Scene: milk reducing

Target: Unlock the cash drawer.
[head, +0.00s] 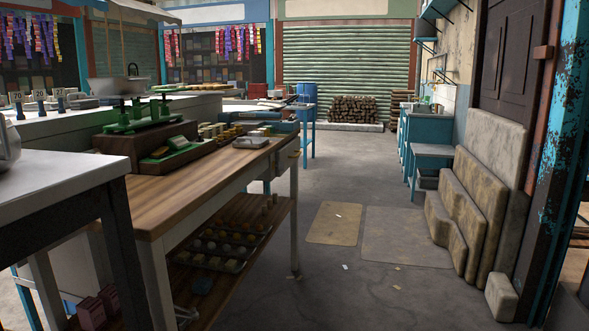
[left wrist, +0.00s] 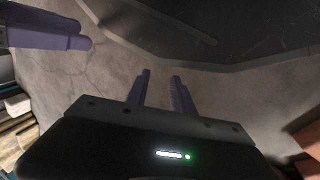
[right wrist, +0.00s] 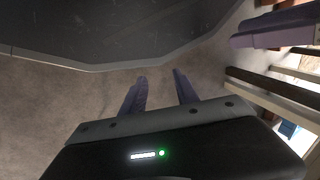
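A wooden-topped counter (head: 190,184) stands left of centre in the head view. A drawer front (head: 287,157) shows at its right end, with a small brass-coloured fitting on it; it looks closed. I cannot tell whether this is the cash drawer or make out a lock, and no key is clear to me. My left gripper (left wrist: 160,73) shows in the left wrist view with its fingers apart and nothing between them, over bare floor. My right gripper (right wrist: 159,76) shows in the right wrist view, also open and empty over the floor. Neither gripper is in the head view.
A green scale (head: 140,122) and small goods stand on the counter; a tray of round items (head: 222,243) sits on its lower shelf. A grey-topped table (head: 55,180) is close at left. Stone slabs (head: 480,215) lean at right. The middle floor (head: 345,275) is largely clear.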

